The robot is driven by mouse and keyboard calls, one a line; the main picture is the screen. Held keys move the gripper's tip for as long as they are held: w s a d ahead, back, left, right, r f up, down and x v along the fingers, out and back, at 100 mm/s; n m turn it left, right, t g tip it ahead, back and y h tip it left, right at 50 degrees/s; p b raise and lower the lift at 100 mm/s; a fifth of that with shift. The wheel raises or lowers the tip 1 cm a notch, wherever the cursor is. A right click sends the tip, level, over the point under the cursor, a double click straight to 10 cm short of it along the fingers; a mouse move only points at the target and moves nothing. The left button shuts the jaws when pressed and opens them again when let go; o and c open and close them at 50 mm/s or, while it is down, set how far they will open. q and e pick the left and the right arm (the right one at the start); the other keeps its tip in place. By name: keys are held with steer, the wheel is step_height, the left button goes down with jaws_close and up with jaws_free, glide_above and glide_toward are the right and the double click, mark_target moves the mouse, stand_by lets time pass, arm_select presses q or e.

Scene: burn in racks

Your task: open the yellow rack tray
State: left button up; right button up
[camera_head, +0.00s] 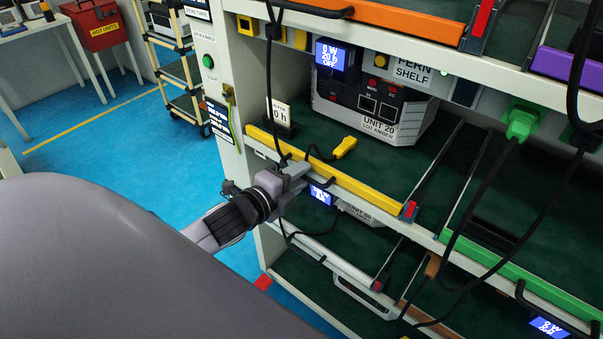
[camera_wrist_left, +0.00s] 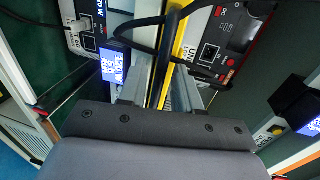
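The yellow rack tray has a yellow front bar (camera_head: 350,179) in line with the shelf edge, with a dark handle on its front. Unit 20 (camera_head: 385,105) and a yellow plug (camera_head: 344,147) are on this level. My left gripper (camera_head: 298,173) is at the front of the bar, left of its middle, partly covering the handle. In the left wrist view, the two fingers (camera_wrist_left: 160,92) are apart, with the yellow bar (camera_wrist_left: 171,55) and a dark handle bar running between and beyond them. Whether they touch the handle is unclear. My right gripper is out of view.
An orange bar (camera_head: 400,20) is above, and a green-fronted tray (camera_head: 520,275) with a green plug (camera_head: 521,122) is to the right. Black cables hang across the rack front. Lower levels hold more units. Blue floor (camera_head: 110,130) is open to the left.

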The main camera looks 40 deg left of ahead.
arm_select(q)
steer(key=shift+w+d+f, duration=0.1)
steer(key=shift+w, duration=0.55)
steer(key=shift+c, duration=0.3)
jaws_close()
